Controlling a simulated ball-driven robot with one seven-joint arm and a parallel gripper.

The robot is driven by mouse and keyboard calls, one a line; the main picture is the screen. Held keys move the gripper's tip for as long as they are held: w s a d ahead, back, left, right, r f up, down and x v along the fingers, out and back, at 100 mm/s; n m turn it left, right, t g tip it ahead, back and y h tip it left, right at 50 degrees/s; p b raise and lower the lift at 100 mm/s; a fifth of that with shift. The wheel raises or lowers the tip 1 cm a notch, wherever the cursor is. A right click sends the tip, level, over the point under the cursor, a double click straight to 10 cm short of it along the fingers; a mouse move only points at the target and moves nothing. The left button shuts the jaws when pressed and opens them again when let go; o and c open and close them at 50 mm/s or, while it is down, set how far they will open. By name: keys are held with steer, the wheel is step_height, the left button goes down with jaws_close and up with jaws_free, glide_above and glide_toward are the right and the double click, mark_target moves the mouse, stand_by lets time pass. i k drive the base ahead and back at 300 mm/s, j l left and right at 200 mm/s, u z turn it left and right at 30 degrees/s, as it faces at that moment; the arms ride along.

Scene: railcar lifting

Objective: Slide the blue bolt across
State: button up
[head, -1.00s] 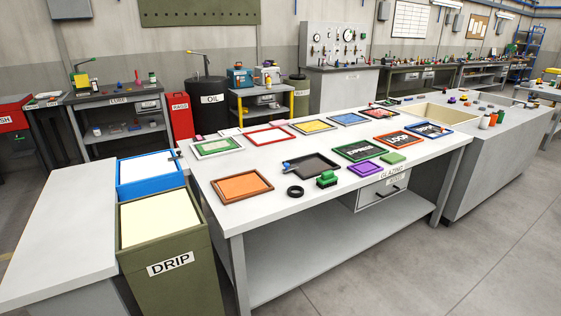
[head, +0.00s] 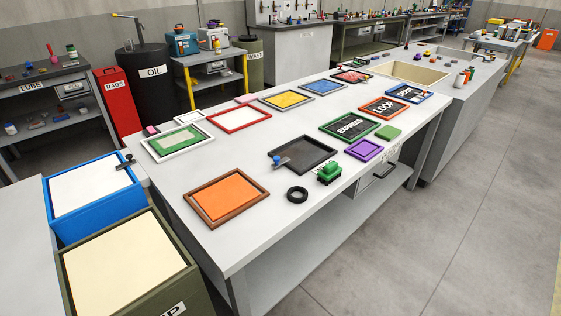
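A small blue piece (head: 281,160) sits at the left edge of a black framed panel (head: 303,153) on the glazing table; it may be the blue bolt, but it is too small to tell. A blue-rimmed bin (head: 54,226) with a white top stands at the left. A small dark fitting (head: 125,162) sits at that bin's upper right corner; I cannot make out its shape. My gripper is not in view.
The long grey table (head: 165,205) holds several coloured frames, a black ring (head: 297,195) and a green block (head: 329,172). An olive bin (head: 175,292) stands at the lower left. Floor (head: 470,240) is clear at the right.

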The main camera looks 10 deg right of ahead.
mark_target(279, 162)
steer(key=i+l, duration=0.75)
steer(key=l, duration=0.15)
steer(key=i+l, duration=0.75)
steer(key=l, duration=0.2)
